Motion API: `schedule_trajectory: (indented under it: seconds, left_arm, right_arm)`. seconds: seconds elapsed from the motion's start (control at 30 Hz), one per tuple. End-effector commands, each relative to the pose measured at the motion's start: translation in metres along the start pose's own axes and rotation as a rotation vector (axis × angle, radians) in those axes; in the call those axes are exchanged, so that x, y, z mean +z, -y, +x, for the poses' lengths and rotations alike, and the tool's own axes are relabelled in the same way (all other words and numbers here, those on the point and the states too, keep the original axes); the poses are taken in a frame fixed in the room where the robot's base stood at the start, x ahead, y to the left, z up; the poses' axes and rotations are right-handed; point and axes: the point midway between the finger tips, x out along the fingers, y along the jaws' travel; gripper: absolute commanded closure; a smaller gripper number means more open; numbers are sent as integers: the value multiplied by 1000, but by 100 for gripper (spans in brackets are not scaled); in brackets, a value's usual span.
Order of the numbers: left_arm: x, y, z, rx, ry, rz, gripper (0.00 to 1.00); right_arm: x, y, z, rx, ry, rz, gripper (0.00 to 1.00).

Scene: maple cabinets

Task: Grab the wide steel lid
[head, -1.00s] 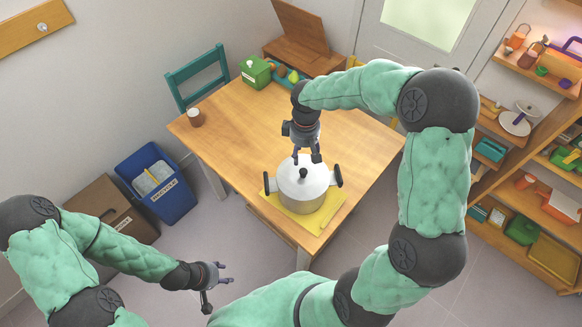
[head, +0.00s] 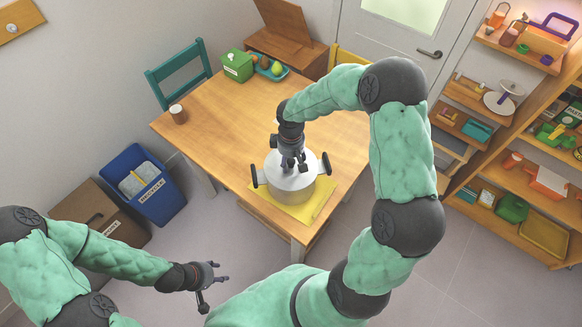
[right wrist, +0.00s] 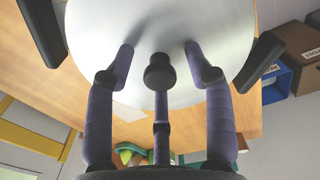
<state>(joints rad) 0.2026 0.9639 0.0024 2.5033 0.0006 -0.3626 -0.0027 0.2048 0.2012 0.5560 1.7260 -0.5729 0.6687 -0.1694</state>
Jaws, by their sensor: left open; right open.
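The wide steel lid (head: 283,180) sits on a pot (head: 297,196) with two dark side handles. The pot stands on a yellow mat (head: 318,209) on the wooden table. My right gripper (head: 292,167) is directly above the lid, pointing down, and hides the knob in the head view. In the right wrist view the lid (right wrist: 150,60) fills the upper middle, and its dark round knob (right wrist: 159,72) lies between the spread fingers of my right gripper (right wrist: 160,68). Whether the fingers touch the lid is unclear. My left gripper (head: 213,276) is open and empty over the floor, left of the table.
The table (head: 225,130) has free room left of the pot. A brown cup (head: 178,114), a green box (head: 237,65) and a tray of fruit (head: 270,69) stand towards its far side. A blue recycling bin (head: 146,186) is left; shelves (head: 520,160) are right.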

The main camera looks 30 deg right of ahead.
Motion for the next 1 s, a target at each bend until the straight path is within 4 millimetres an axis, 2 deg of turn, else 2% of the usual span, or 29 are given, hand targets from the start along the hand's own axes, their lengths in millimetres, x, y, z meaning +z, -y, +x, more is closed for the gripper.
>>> schedule_trajectory:
  seconds: [0.2, 0.27, 0.4, 0.77, 1.0]
  left_arm:
    - [0, 0, 0, 0, 0, 0, 52]
    - [0, 0, 0, 0, 0, 0, 52]
    - [0, 0, 0, 0, 0, 0, 52]
    - [0, 0, 0, 0, 0, 0, 52]
    - [0, -2, -5, 0, 0, 0, 52]
  right_arm:
    - [0, 0, 1, 1, -2, 1, 46]
    - [0, 0, 1, 1, -2, 1, 61]
    - [0, 0, 1, 1, -2, 1, 100]
    - [-1, 0, 0, 1, -2, 1, 100]
    - [-1, -1, -17, 3, -5, 2, 100]
